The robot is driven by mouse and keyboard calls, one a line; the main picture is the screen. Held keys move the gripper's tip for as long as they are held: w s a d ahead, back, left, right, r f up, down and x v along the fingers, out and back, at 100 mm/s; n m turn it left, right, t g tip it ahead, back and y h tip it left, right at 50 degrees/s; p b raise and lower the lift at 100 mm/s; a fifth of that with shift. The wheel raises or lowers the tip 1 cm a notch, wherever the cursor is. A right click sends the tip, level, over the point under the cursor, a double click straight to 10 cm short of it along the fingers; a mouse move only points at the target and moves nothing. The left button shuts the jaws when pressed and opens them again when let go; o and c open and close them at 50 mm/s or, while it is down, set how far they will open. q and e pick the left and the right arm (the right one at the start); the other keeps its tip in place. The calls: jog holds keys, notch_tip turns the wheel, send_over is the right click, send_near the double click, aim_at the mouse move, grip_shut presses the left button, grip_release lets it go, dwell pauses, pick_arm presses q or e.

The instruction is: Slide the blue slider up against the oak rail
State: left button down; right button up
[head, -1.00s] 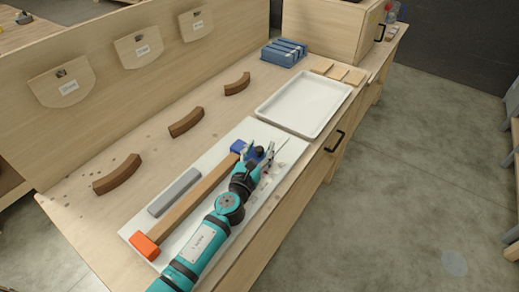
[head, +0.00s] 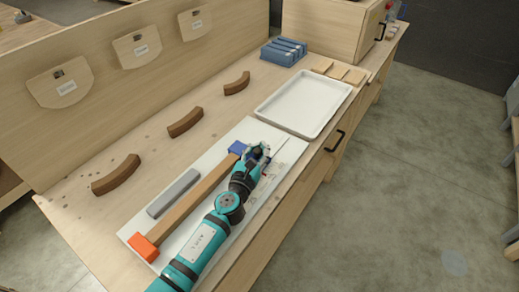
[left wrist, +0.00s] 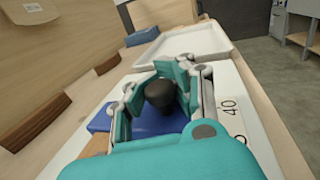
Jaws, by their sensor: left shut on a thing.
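The blue slider (head: 237,147) is on the white board, at the far end of the long oak rail (head: 190,206). The gripper partly covers it in the head view. In the left wrist view the blue slider (left wrist: 140,122) carries a black round knob (left wrist: 160,93). My left gripper (head: 259,154) is shut on this knob, with its teal fingers on both sides of it in the left wrist view (left wrist: 166,84). A bit of wood shows at the slider's lower left there; whether slider and rail touch is hidden. My right gripper is not in view.
An orange block (head: 144,246) sits at the rail's near end, and a grey bar (head: 173,192) lies beside the rail. A white tray (head: 304,132) stands beyond the board. Brown curved pieces (head: 185,122) lie to the left. Printed numbers mark the board's right side.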

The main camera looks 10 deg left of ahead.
pick_arm(q)
jog(key=shift+s+d+f, duration=0.1)
jog(key=shift+s+f, duration=0.15)
jog(key=shift+f, duration=0.25)
jog(key=c, duration=1.9)
grip_release()
jog(key=o, duration=0.7)
jog(key=shift+s+a+r, duration=0.2)
jog(key=shift+s+r, duration=0.2)
jog(key=shift+s, duration=0.25)
jog(key=shift+o, duration=0.7)
jog(key=shift+w, duration=0.35)
jog(key=s, duration=0.4)
jog(key=s+a, duration=0.1)
jog(key=s, duration=0.6)
jog(key=shift+s+a, duration=0.2)
jog(key=shift+s, duration=0.3)
